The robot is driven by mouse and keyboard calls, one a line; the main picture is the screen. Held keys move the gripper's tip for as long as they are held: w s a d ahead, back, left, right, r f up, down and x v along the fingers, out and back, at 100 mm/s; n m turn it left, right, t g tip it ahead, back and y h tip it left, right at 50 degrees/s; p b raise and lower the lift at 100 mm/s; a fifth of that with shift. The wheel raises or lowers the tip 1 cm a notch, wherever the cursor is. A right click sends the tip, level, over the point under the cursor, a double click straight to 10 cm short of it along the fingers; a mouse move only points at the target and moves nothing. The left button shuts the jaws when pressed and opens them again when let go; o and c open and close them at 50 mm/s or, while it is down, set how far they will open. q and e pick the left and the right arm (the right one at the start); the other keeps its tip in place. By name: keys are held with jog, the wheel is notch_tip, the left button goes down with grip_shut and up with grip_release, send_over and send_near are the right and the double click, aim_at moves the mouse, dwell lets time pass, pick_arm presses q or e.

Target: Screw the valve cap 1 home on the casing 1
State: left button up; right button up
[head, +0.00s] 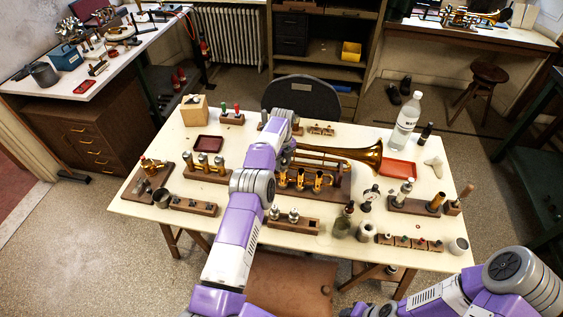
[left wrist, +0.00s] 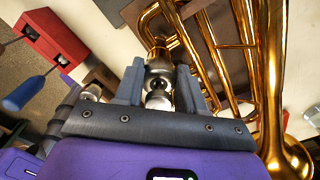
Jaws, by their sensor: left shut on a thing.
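The brass horn (head: 362,158) lies on its wooden stand in the middle of the table, bell to the right. Several upright brass casings (head: 317,182) stand at its front. My left arm reaches over the table from the front, and its forearm hides part of the horn's left end in the head view. In the left wrist view, my left gripper (left wrist: 160,88) is shut on a silver valve cap (left wrist: 159,66). The cap is at the end of a brass tube of the horn. I cannot tell how far it is seated. My right gripper is out of view; only the arm shows.
Wooden blocks with small parts (head: 193,205) stand at the table's front left. A clear bottle (head: 405,122) and a red tray (head: 397,169) are right of the bell. A dark red tray (head: 208,144) lies at left. The front right holds several small jars and parts.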

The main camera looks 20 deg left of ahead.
pick_arm(q)
jog(key=shift+m, duration=0.4)
jog(key=shift+m, duration=0.5)
jog(key=o, duration=1.2)
jog(key=shift+o, duration=0.2)
notch_tip(320, 180, up, 8)
jog(key=shift+f+p, duration=0.15)
jog(key=shift+p, duration=0.85)
